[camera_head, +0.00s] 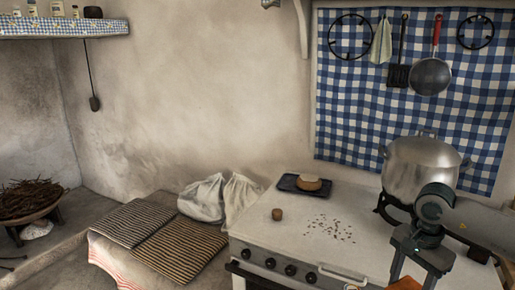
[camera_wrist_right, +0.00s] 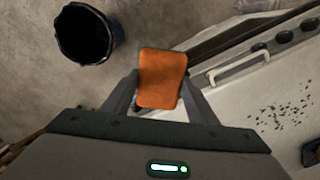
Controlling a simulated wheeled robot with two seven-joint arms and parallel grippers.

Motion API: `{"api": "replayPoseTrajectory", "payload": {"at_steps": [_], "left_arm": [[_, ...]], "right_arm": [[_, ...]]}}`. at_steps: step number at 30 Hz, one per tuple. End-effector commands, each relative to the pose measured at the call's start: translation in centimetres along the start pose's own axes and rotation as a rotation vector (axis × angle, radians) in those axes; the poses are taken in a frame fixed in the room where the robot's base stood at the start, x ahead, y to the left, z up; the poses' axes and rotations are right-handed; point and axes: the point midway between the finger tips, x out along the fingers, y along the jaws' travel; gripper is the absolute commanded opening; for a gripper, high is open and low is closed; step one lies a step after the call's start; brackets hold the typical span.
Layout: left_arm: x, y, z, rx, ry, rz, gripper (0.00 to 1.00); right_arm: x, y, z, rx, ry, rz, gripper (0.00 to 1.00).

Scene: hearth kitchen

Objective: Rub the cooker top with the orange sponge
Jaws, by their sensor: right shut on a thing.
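The white cooker top (camera_head: 280,237) is at the lower right of the head view, with a patch of dark crumbs (camera_head: 330,229) near its middle. The crumbs also show at the right of the wrist view (camera_wrist_right: 282,112). My right gripper (camera_head: 408,276) is at the cooker's front right, shut on the orange sponge (camera_wrist_right: 162,78). The sponge sits between both fingers in the wrist view; only a sliver of it (camera_head: 405,284) shows at the bottom of the head view. In the wrist view the sponge appears beside the cooker's front edge, off the crumbs. My left gripper is not in view.
A large metal pot (camera_head: 420,167) stands at the cooker's back right, near my right arm. A dark bucket (camera_wrist_right: 88,35) is on the floor.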

Motion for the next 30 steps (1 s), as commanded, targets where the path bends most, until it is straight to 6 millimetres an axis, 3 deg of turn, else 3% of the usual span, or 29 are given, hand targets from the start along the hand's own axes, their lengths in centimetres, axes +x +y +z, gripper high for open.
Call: {"api": "replayPoseTrajectory", "payload": {"at_steps": [20,26,30], "left_arm": [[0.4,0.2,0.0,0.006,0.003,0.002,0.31],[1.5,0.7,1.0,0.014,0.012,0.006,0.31],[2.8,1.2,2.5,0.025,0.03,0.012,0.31]], "right_arm": [[0.5,0.3,0.2,-0.016,0.0,0.0,0.35],[0.8,0.1,3.4,-0.18,0.0,0.003,0.35],[1.3,0.4,7.8,-0.422,0.0,0.007,0.35]]}}
